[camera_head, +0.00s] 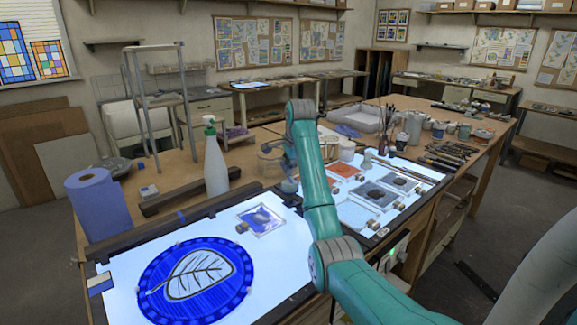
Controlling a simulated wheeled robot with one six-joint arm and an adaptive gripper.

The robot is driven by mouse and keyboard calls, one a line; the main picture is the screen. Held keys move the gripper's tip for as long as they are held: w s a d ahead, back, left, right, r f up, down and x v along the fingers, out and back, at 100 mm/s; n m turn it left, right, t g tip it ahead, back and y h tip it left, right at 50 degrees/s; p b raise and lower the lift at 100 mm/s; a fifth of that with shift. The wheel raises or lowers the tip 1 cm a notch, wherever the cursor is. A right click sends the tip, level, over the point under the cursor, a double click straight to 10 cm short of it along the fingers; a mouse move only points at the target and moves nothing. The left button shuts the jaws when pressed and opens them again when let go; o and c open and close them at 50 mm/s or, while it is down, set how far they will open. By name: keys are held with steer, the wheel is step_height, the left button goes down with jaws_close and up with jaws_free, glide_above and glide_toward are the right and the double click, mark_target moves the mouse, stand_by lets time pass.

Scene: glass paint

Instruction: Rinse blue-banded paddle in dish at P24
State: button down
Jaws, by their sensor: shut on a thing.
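My teal arm reaches in from the lower right and bends down at the middle of the bench. My gripper (288,186) is small and dark beside the forearm, low over the back edge of the light table. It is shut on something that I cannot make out. I cannot pick out a blue band there. A clear glass vessel (268,162) stands just behind and left of the gripper, partly covered by the arm. I cannot tell whether the held thing touches it. No P24 label is readable.
A lit panel (120,262) bears a round blue leaf piece (196,278) and a small blue pane (261,220). Several square panes lie right of my arm. A spray bottle (215,165), blue paper roll (98,205) and metal stand (140,110) stand at left; jars and brushes (387,125) behind right.

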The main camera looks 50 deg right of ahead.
steer(key=shift+w+a, duration=0.1)
steer(key=shift+w, duration=0.05)
stand_by(0.4)
steer(key=shift+w, duration=0.15)
steer(key=shift+s, duration=0.6)
steer(key=shift+w, duration=0.1)
steer(key=shift+w, duration=0.5)
steer(key=shift+s, duration=0.1)
stand_by(0.6)
